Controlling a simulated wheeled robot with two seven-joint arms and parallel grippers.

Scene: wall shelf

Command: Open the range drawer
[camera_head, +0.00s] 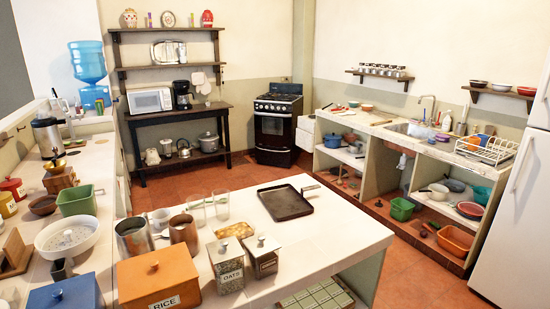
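The range (276,127) is a black and white stove standing in the far corner of the kitchen. It has a dark cooktop and an oven door with a window. A lower front panel (273,157) shows below the oven door and looks closed; whether it is the drawer is too small to tell. Neither of my grippers is in view.
A white island counter (335,229) with a dark tray (285,203), jars and canisters stands between me and the range. A dark wooden table (180,115) is left of the range. A sink counter (400,134) is at right. Red tiled floor (222,180) is open before the range.

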